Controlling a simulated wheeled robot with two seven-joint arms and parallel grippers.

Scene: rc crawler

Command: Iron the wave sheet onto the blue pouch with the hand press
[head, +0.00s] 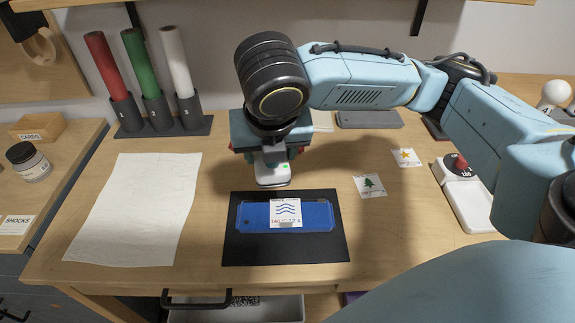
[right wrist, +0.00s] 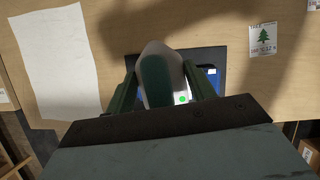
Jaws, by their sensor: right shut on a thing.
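The blue pouch (head: 318,215) lies flat on a black mat (head: 285,252) at the table's front middle. The wave sheet (head: 286,212), a small white square with dark blue wavy lines and red print, lies on the pouch's middle. My right gripper (head: 268,150) is shut on the hand press (head: 271,172), which has a white body and a small green light. It is over the mat's far edge, behind the pouch. In the right wrist view the hand press (right wrist: 154,80) sits between the fingers, its dark green handle toward me. It hides most of the pouch there. My left gripper is not in view.
A white sheet (head: 135,210) lies left of the mat. A tree sheet (head: 370,185) and a star sheet (head: 406,157) lie to the right. A white base with a red knob (head: 465,195) stands farther right. Red, green and white rolls stand in a rack (head: 165,127) behind.

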